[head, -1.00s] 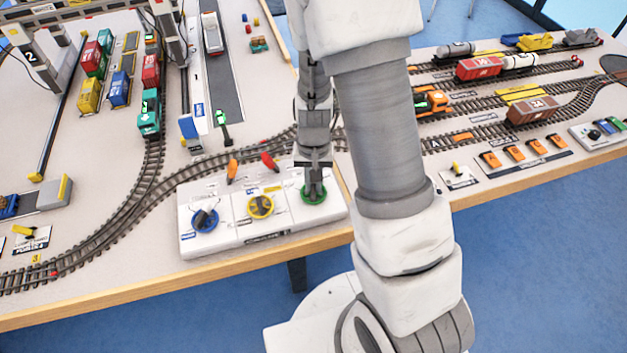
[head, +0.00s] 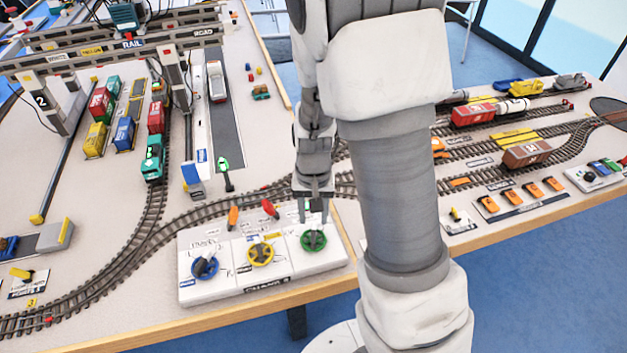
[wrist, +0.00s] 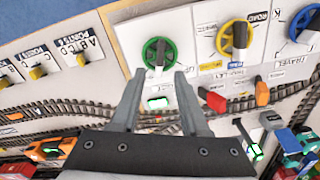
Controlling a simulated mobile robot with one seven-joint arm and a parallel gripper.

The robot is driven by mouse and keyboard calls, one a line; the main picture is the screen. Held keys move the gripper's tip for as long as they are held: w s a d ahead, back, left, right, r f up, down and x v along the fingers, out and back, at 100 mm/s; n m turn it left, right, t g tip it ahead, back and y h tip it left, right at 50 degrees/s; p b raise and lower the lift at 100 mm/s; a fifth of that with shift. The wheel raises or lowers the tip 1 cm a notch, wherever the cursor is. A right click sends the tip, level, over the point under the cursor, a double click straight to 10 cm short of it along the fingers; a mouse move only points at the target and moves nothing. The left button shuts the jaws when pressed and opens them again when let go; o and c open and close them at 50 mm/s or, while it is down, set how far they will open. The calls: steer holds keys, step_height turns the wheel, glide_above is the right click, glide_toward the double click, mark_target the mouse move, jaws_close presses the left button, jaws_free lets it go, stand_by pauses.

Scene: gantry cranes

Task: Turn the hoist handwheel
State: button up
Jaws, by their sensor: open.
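A white control panel (head: 290,275) at the table's front edge carries a green handwheel (head: 313,240), a yellow handwheel (head: 260,253) and a blue handwheel (head: 205,265). The wrist view shows the green handwheel (wrist: 158,52) just beyond my fingertips, between their lines. I cannot read a hoist label beside it. In the wrist view a label by the blue wheel (wrist: 306,24) seems to read TRAVEL. My gripper (head: 313,216) is open and empty, above and slightly behind the green wheel, apart from it. Both fingers also show in the wrist view (wrist: 160,76).
An orange lever (head: 233,217) and a red lever (head: 270,208) stand at the panel's back edge, left of my gripper. Tracks run behind it. A gantry crane (head: 120,45) spans containers at the back left. Small orange switches (head: 520,195) lie to the right.

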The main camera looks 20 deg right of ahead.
mark_target(314, 232)
step_height(314, 232, up, 12)
steer(key=p, duration=0.1)
steer(key=shift+f, duration=0.25)
stand_by(0.8)
